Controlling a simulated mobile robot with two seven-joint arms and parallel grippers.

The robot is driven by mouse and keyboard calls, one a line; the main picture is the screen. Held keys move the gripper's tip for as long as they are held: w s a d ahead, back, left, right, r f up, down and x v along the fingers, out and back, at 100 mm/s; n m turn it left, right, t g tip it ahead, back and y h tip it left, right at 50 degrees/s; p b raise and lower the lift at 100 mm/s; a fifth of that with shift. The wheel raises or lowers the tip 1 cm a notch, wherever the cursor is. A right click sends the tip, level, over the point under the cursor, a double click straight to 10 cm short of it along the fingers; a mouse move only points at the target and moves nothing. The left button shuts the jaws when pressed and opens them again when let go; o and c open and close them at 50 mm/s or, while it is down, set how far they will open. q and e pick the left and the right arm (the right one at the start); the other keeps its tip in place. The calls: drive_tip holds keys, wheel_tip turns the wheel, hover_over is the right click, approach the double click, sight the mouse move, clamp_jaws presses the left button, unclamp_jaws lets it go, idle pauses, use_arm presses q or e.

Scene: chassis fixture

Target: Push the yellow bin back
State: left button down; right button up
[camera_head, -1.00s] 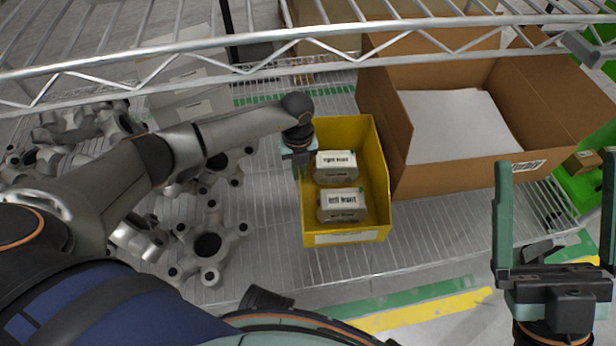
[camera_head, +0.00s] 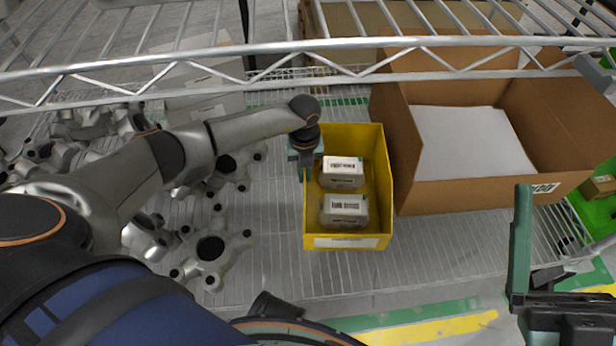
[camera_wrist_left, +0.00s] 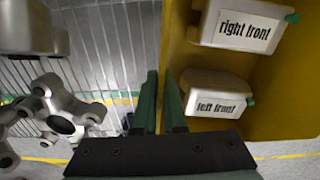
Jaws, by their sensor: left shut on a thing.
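The yellow bin (camera_head: 318,222) stands on the wire shelf (camera_head: 280,275) in the head view, just left of the cardboard box. It holds two pale labelled boxes, right front (camera_head: 343,172) and left front (camera_head: 344,210). My left gripper (camera_head: 306,172) points down at the bin's left wall, toward the back. In the left wrist view its green fingers (camera_wrist_left: 161,100) straddle that wall and are closed on it. The labelled boxes lie to the right of the fingers there. My right gripper (camera_head: 521,240) is at the lower right, open and empty, with one finger cut off by the frame edge.
A cardboard box (camera_head: 480,193) with white contents stands close on the bin's right. Several grey metal parts (camera_head: 210,248) lie left of the bin, under and around my left arm. A metal shelf rail (camera_head: 330,44) crosses above the back. Bare wire shelf shows in front.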

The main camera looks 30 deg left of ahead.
use_arm(q)
drive_tip(key=shift+w+r, duration=0.1)
drive_tip(key=shift+w, duration=0.1)
drive_tip(key=c, duration=0.9)
unclamp_jaws()
drive_tip(key=shift+s+d, duration=0.1)
use_arm(e)
drive_tip(key=shift+r, duration=0.1)
